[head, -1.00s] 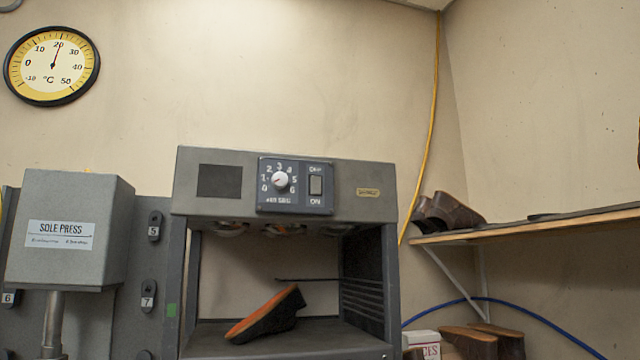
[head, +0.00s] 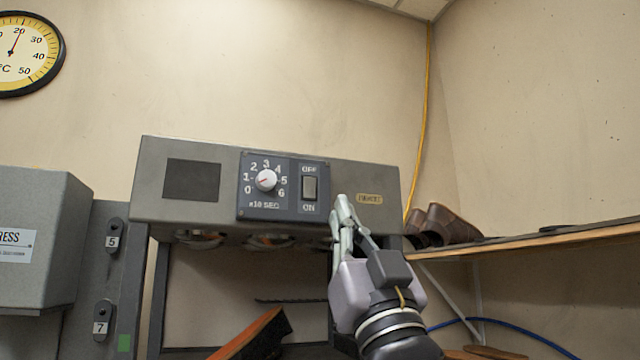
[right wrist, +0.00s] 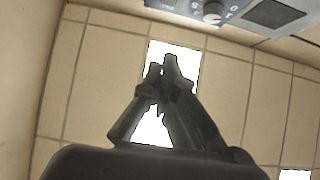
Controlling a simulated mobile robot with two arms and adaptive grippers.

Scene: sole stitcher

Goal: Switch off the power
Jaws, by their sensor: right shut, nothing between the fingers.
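The power switch (head: 310,188) is a grey rocker on the dark control panel (head: 250,208) of the grey machine, with OFF printed above it and ON below. A white dial (head: 266,180) marked 0 to 6 sits to its left; the dial also shows at the top of the right wrist view (right wrist: 213,12). My right gripper (head: 342,204) is shut and empty, its fingertips pointing up just right of and slightly below the switch, apart from it in the picture. In the right wrist view the closed fingers (right wrist: 170,66) point toward the ceiling. My left gripper is out of view.
A sole with an orange face (head: 250,338) lies inside the machine's open bay. A wooden shelf (head: 560,236) with dark shoes (head: 445,224) is at right. The sole press (head: 40,240) stands at left. A yellow cable (head: 424,120) runs down the wall.

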